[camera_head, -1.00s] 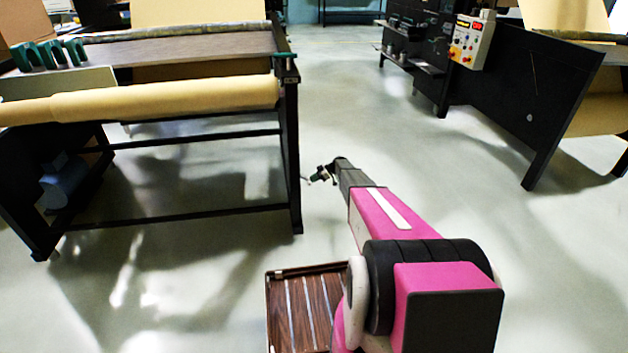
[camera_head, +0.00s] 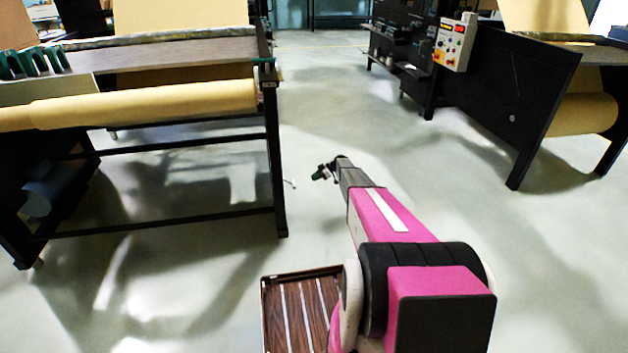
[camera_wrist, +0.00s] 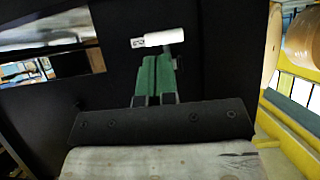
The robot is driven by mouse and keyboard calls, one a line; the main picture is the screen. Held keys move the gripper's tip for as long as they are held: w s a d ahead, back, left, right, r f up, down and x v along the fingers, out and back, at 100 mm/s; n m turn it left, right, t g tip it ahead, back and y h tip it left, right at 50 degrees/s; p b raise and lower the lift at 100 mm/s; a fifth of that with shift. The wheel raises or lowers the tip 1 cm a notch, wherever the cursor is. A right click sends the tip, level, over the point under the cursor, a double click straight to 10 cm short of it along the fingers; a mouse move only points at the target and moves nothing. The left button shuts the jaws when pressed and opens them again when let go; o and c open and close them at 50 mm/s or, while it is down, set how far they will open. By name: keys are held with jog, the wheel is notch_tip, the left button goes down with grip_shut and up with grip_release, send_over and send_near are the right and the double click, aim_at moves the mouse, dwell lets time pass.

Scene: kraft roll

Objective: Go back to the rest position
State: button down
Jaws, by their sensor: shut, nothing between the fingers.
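My gripper (camera_head: 322,173) is at the end of my outstretched arm, over the open floor just right of the left table's near leg. It is small in the head view. In the wrist view its green fingers (camera_wrist: 156,77) lie together, shut, with nothing seen between them. A small white cylinder (camera_wrist: 158,39) shows just beyond the fingertips against a dark surface. I cannot tell what it is or whether it touches them.
A dark-framed table (camera_head: 180,55) with a kraft paper roll (camera_head: 150,103) along its front stands at left. A black machine (camera_head: 510,95) with a control box (camera_head: 455,42) stands at right. Clear floor (camera_head: 330,95) runs between them. A wood-patterned tray (camera_head: 300,312) is beside my arm.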

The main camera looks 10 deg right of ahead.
jog(key=s+a+r+m+h, duration=0.2)
jog(key=s+r+m+h, duration=0.2)
jog(key=s+r, duration=0.6)
jog(key=s+a+r+m+h, duration=0.3)
jog(key=s+r+m, duration=0.5)
jog(key=s, duration=2.1)
jog(key=s+a+r+m+h, duration=0.3)
jog(key=s+r+m, duration=0.3)
jog(key=s+r, duration=0.6)
jog(key=s+h, duration=0.1)
jog(key=s, duration=0.7)
jog(key=shift+a+h, duration=0.2)
jog(key=shift+h, duration=0.2)
jog(key=shift+r, duration=0.1)
